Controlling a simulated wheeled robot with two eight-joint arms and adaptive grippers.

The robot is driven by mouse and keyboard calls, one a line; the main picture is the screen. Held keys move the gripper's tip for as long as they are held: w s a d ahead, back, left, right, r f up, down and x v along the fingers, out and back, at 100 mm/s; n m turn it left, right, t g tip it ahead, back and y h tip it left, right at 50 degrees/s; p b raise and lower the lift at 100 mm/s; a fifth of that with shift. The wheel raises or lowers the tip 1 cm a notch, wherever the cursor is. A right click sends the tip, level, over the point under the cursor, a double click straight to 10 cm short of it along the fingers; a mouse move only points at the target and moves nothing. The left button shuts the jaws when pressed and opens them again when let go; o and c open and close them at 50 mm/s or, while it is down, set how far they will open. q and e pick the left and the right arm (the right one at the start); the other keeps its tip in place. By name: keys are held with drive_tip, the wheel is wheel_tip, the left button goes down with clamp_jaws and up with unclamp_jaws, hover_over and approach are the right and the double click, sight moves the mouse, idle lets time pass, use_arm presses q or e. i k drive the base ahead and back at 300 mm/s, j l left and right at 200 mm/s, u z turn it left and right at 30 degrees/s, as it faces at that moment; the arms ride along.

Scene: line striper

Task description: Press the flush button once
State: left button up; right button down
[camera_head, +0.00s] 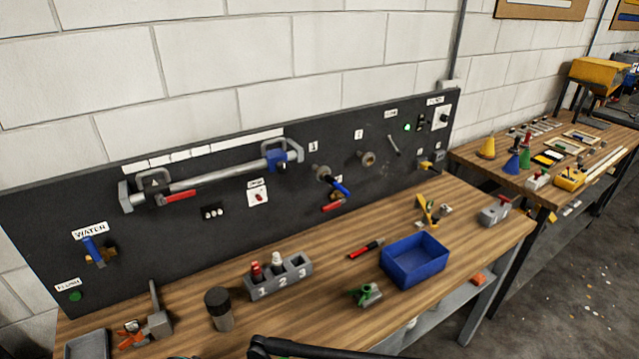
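The flush button (75,296) is a small round green button low on the left end of the dark panel. A white label (68,285) sits just above it and seems to read FLUSH. Nothing touches the button, and it is in plain view. A black part of my own arm (290,347) shows at the bottom middle edge, well to the right of the button. No gripper fingertips show in the head view.
Near the button are a blue-handled valve (93,248) under a WATER label, a grey tray (87,345) and a grey bracket with orange clamp (155,323). A dark cylinder (218,308), numbered holder (278,278) and blue bin (414,262) stand on the wooden bench.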

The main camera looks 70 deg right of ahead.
sight(74, 297)
drive_tip(key=z, duration=2.3)
drive_tip(key=u, duration=1.5)
drive_tip(key=z, duration=1.55)
drive_tip(key=j, duration=0.7)
